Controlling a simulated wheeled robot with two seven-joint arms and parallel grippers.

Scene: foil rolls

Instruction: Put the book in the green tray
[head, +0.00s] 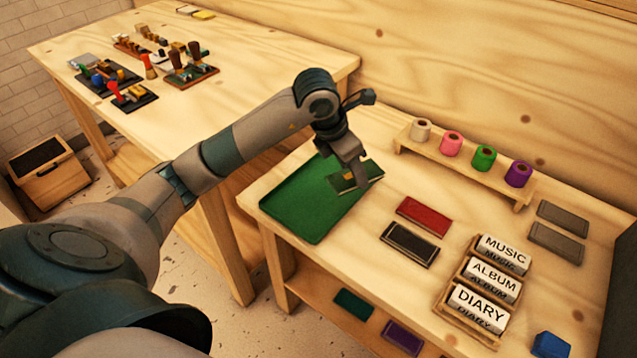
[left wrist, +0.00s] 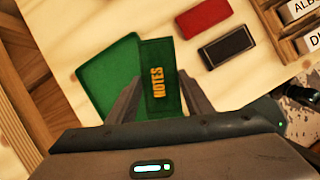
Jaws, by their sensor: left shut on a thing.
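A flat green tray (head: 302,208) lies at the left end of the near table, and it also shows in the left wrist view (left wrist: 106,75). A dark green book with yellow "NOTES" lettering (left wrist: 158,60) is between the fingers of my left gripper (left wrist: 160,100). In the head view my left gripper (head: 352,180) is shut on the book (head: 368,171), over the right part of the tray. I cannot tell whether the book touches the tray. The fingers and wrist hide part of the book. My right gripper is not in view.
A red book (head: 424,216) and a black book (head: 410,244) lie right of the tray. Labelled holders reading MUSIC, ALBUM and DIARY (head: 478,308) stand further right. A rack with several coloured rolls (head: 451,143) stands behind.

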